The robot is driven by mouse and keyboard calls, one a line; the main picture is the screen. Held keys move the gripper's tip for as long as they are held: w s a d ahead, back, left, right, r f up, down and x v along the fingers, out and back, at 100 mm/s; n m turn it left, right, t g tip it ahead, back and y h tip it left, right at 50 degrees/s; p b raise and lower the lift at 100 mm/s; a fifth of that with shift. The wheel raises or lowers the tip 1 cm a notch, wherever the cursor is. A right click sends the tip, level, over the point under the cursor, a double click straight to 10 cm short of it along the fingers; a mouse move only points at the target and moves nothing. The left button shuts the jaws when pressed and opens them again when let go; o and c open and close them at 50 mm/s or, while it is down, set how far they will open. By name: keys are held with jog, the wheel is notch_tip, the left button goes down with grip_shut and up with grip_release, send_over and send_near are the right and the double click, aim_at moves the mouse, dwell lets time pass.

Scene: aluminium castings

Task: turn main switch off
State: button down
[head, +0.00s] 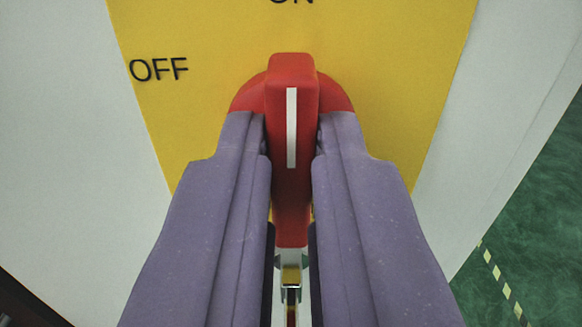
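The main switch is a red rotary knob (291,75) with a raised grip bar on a yellow plate (400,60). A white line on the bar runs straight up toward the word ON, which is cut off at the top edge. The word OFF (158,69) stands to the upper left of the knob. My gripper (291,135) has its two purple fingers on either side of the bar, close against it. The fingers look shut on the bar. They hide the lower sides of the knob's round base.
The yellow plate sits on a pale grey-white panel (60,130). At the right, beyond the panel's edge, is a green floor (545,220) with a yellow and dark striped line (497,275). A dark area lies at the lower left corner.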

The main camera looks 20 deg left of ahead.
jog(key=shift+n, duration=0.4)
jog(key=n+b, duration=0.3)
jog(key=n, duration=0.2)
jog(key=shift+a+f+n+b, duration=0.2)
jog(key=shift+n+b, duration=0.1)
jog(key=shift+b, duration=0.1)
jog(key=n+b, duration=0.3)
jog(key=n, duration=0.2)
jog(key=shift+s, duration=0.1)
jog(key=shift+n, duration=0.4)
jog(key=c, duration=1.1)
grip_release()
jog(key=shift+c, duration=0.2)
jog(key=p+v, duration=0.1)
jog(key=v, duration=0.6)
jog(key=shift+s+p, duration=0.35)
jog(key=shift+s, duration=0.05)
